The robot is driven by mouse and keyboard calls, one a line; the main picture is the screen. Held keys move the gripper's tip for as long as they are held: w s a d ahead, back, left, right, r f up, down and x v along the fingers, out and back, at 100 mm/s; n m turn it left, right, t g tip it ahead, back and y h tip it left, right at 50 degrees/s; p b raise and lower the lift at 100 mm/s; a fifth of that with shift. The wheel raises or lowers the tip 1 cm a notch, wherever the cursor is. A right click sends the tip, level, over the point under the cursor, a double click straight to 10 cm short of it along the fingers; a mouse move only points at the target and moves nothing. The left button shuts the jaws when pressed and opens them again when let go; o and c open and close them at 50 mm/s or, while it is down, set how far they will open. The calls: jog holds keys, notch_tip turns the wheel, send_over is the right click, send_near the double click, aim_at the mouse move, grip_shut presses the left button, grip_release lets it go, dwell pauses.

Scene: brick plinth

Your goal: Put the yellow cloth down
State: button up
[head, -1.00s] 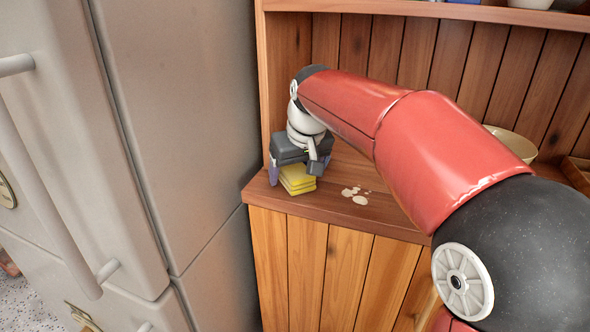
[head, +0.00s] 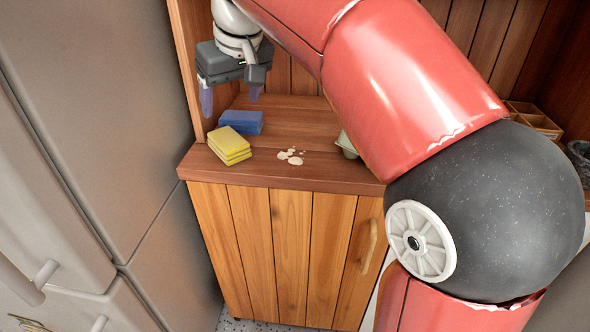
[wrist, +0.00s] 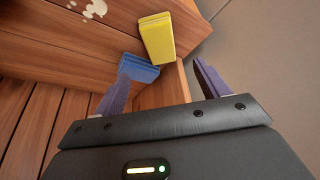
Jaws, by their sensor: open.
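The yellow cloth (head: 229,144), a folded stack, lies on the wooden counter near its front left corner. It also shows in the wrist view (wrist: 157,38). My gripper (head: 231,98) is open and empty, raised above and behind the yellow cloth, apart from it. In the wrist view its two purple fingers (wrist: 160,82) are spread wide with nothing between them held. A blue folded cloth (head: 241,122) lies on the counter just behind the yellow one; it also shows in the wrist view (wrist: 138,68), partly beside the left finger.
Pale spilled spots (head: 291,157) mark the wooden counter (head: 320,173) right of the cloths. A pale bowl-like thing (head: 347,145) stands further right, partly hidden by my arm. A wooden divided tray (head: 534,120) is at the back right. A grey fridge (head: 90,120) stands close on the left.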

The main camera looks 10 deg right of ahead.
jog(key=s+d+f+m+h, duration=0.1)
jog(key=s+d+f+m, duration=0.1)
jog(key=s+d+f, duration=0.5)
jog(key=s+d+f+m+t+h, duration=0.1)
jog(key=s+d+f+m, duration=0.2)
jog(key=s+d+f, duration=0.3)
jog(key=s+f, duration=0.5)
jog(key=s, duration=0.4)
jog(key=shift+s+d+f, duration=0.15)
jog(key=shift+s+d, duration=0.1)
jog(key=shift+d, duration=0.1)
jog(key=shift+o, duration=0.5)
